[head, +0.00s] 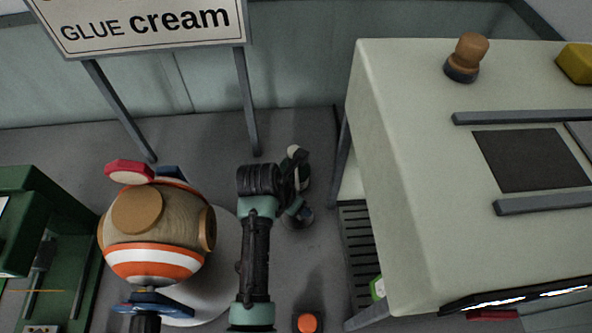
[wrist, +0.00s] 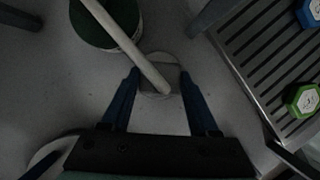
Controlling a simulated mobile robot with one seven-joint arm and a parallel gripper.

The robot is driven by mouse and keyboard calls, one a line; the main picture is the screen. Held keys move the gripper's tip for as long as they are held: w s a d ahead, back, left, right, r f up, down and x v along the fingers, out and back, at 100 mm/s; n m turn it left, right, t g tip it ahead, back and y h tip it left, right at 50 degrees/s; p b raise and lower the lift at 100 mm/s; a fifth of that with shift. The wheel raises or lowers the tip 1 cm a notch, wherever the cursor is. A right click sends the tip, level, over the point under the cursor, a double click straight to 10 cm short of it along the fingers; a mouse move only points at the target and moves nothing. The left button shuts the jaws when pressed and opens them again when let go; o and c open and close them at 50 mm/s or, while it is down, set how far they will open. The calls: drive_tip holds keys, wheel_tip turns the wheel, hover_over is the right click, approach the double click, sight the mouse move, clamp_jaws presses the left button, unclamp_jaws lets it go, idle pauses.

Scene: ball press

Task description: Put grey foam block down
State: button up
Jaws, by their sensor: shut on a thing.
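In the wrist view my gripper (wrist: 159,74) points down, with its two blue fingers on either side of a small grey block (wrist: 149,84), seemingly the foam block. The fingers are shut on it. A pale stick (wrist: 121,40) crosses in front of the block and ends between the fingertips. I cannot tell whether it touches the block. A paler round shape shows just behind the block. In the head view my arm hides most of the gripper, and the block cannot be made out there.
A dark green round container (wrist: 108,22) lies under the stick. A slatted grey shelf (wrist: 268,55) holds green and blue hexagonal pieces. In the head view a striped ball (head: 155,262) stands left of my arm, a pale table (head: 400,190) right, and a sign (head: 150,25) behind.

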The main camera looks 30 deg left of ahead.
drive_tip(key=shift+f, duration=1.55)
drive_tip(key=shift+f, duration=0.15)
drive_tip(key=o, duration=1.3)
drive_tip(key=p+v, duration=0.1)
drive_tip(key=v, duration=1.1)
